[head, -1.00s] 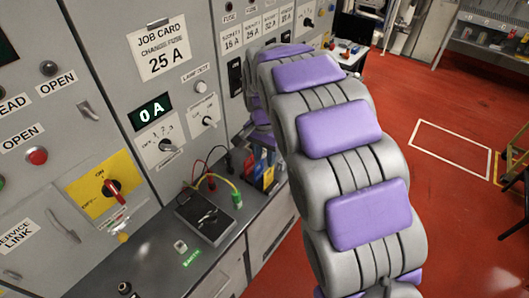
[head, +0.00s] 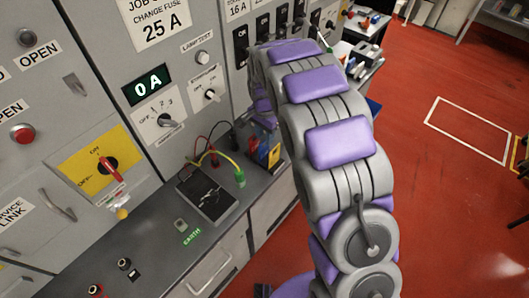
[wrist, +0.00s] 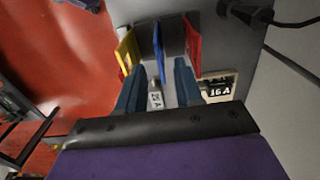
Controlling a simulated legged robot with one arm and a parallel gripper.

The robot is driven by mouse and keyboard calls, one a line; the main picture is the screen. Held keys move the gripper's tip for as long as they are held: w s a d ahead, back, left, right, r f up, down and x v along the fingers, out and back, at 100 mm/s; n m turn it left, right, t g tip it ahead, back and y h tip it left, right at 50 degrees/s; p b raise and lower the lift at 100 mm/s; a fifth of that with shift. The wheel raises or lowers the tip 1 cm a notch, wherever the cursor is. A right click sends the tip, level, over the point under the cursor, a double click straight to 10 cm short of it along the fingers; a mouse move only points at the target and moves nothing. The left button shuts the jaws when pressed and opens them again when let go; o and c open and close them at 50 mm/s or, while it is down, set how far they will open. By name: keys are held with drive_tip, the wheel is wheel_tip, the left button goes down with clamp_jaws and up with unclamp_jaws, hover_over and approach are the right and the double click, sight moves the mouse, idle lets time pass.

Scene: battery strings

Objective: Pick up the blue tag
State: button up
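The blue tag (wrist: 158,50) stands upright between a yellow tag (wrist: 126,50) and a red tag (wrist: 192,46) in the wrist view. My gripper (wrist: 158,82) is open, its two dark blue fingers apart. The blue tag's upper part shows in the gap ahead of the fingers. I cannot tell whether either finger touches it. In the head view the tags form a small group on the counter, with the blue tag (head: 263,152) partly hidden among them.
Pale pieces marked 25 A (wrist: 156,100) and 16 A (wrist: 218,88) lie near the fingers. A black tester with leads (head: 207,195) sits on the counter (head: 150,235) beside the tags. The grey panel (head: 100,110) stands behind. Red floor lies open at right.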

sight(264, 149)
wheel_tip(264, 149, down, 2)
drive_tip(key=shift+w+f, duration=0.1)
drive_tip(key=shift+f, duration=0.1)
drive_tip(key=f, duration=0.1)
drive_tip(key=f+b, duration=0.1)
drive_tip(key=f, duration=0.2)
drive_tip(key=shift+a+f, duration=0.25)
drive_tip(key=shift+d+f+b, duration=0.2)
drive_tip(key=shift+f+b, duration=0.1)
drive_tip(key=shift+f, duration=0.1)
drive_tip(key=shift+d+r, duration=0.1)
drive_tip(key=shift+c, duration=0.2)
drive_tip(key=shift+a, duration=0.2)
clamp_jaws()
